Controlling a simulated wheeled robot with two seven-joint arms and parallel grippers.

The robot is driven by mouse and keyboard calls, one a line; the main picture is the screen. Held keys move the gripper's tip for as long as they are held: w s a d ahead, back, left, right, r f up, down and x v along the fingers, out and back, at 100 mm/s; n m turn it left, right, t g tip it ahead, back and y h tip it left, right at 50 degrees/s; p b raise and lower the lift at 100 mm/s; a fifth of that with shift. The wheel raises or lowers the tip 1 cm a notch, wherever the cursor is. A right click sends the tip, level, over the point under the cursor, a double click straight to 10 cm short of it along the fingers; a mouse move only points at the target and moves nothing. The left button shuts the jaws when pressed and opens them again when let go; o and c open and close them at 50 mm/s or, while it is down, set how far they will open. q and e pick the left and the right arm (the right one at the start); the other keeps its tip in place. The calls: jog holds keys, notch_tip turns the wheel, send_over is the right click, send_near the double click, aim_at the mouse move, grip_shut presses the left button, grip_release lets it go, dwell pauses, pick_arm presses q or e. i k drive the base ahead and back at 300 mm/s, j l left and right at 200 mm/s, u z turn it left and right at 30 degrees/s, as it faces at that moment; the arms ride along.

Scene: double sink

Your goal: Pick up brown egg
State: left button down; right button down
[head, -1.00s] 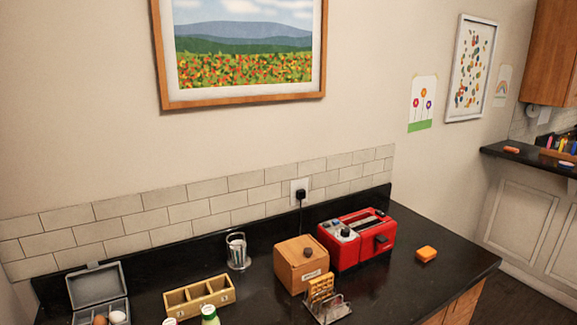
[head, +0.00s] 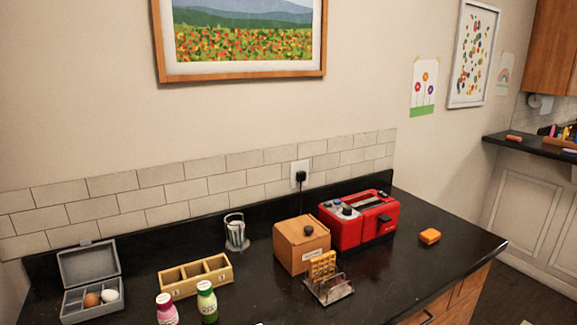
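The brown egg (head: 91,300) sits in an open grey egg box (head: 78,311) at the left end of the black counter. A white egg (head: 110,295) is beside it on the right, in the same box. The box's lid (head: 88,264) stands raised at the back. Neither of my grippers is in the head view.
Further right are a wooden bread box (head: 301,245), a toast rack (head: 328,286) and a red toaster (head: 360,221). The counter's right end is mostly clear.

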aim_at(91, 299)
jog(key=i+l+u, duration=0.1)
jog(key=u, duration=0.4)
jog(key=l+u, duration=0.2)
jog(key=u, duration=0.3)
jog(key=i+l+u, duration=0.1)
jog(key=u, duration=0.35)
jog(key=k+l, duration=0.05)
jog(key=l, duration=0.05)
